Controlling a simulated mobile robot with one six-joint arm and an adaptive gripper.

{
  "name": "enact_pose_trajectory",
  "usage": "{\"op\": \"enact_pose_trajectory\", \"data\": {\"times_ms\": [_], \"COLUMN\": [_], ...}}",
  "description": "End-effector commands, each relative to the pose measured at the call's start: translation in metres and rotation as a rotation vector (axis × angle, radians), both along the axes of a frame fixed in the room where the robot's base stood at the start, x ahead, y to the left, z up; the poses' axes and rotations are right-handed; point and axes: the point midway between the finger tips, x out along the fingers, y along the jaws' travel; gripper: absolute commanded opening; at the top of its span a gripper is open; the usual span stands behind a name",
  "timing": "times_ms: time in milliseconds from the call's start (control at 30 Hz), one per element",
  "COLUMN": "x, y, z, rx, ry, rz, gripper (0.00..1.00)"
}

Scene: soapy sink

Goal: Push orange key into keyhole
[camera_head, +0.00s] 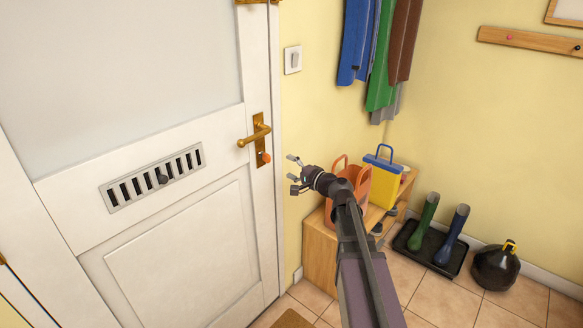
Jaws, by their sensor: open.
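The orange key (265,157) shows as a small orange head at the lower part of the brass lock plate (259,128) on the white door. It sits just below the brass handle (250,138). The keyhole itself is hidden behind the key, and I cannot tell how deep the key sits. My gripper (290,174) is open and empty, a little to the right of and below the key. Its fingers point left toward the door and appear apart from the key.
A wooden bench (322,246) with an orange bag (360,180) and a yellow bag (384,183) stands beside and behind my arm. Boots stand on a black tray (458,262) at right. A vent (152,178) is on the door. Coats hang above the bench.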

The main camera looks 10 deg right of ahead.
Motion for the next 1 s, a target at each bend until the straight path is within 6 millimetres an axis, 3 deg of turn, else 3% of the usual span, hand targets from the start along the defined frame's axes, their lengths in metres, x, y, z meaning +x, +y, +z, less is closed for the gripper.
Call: {"op": "enact_pose_trajectory", "data": {"times_ms": [167,433,1000], "x": [0.0001,0.0023,0.0056], "y": [0.0001,0.0014,0.0042], "z": [0.0,-0.0027,-0.0059], "rx": [0.0,0.042,0.13], "ry": [0.0,0.033,0.102], "rz": [0.0,0.0,-0.001], "gripper": [0.83,0.03,0.0]}}
